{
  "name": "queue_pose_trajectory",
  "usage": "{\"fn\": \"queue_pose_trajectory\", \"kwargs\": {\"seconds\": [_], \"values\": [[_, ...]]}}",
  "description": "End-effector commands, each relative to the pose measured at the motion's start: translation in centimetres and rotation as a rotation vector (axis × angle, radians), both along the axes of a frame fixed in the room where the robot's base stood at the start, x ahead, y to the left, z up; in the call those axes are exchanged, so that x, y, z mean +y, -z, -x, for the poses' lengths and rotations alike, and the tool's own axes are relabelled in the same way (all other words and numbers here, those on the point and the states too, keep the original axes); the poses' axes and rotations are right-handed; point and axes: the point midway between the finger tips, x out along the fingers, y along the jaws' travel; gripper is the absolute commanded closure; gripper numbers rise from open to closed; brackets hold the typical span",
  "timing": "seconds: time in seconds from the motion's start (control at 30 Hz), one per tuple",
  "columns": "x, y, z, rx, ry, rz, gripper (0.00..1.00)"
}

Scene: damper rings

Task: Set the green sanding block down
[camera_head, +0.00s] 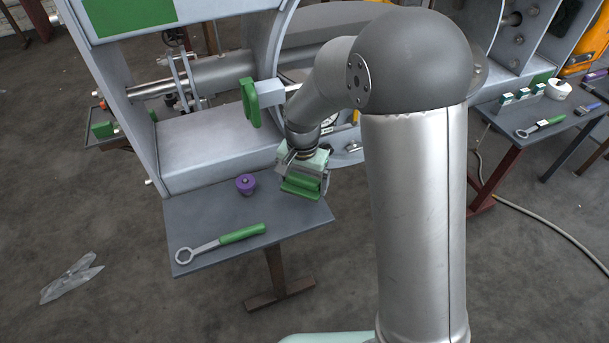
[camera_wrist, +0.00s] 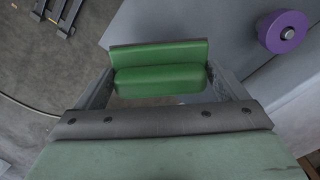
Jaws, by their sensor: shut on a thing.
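The green sanding block (camera_head: 301,187) is held in my gripper (camera_head: 303,182) near the right end of the grey table (camera_head: 190,210). In the wrist view, the block (camera_wrist: 160,78) lies between the two fingers (camera_wrist: 160,88), which are shut on it. It spans the gap between them. The block appears over the table in the head view; I cannot tell whether its underside touches the tabletop.
A purple knob-like piece (camera_head: 245,184) stands on the table left of my gripper; it also shows in the wrist view (camera_wrist: 283,32). A green-handled ring wrench (camera_head: 222,243) lies along the front edge. The machine frame (camera_head: 215,155) rises behind. Bare tabletop lies between them.

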Motion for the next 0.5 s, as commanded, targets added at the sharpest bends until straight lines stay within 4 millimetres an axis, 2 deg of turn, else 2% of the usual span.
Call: {"fn": "queue_pose_trajectory", "kwargs": {"seconds": [0.17,0.5], "values": [[0.0,0.3,0.0,0.000,0.000,0.000,0.29],[0.0,3.3,0.0,0.000,-0.001,0.000,0.29]]}}
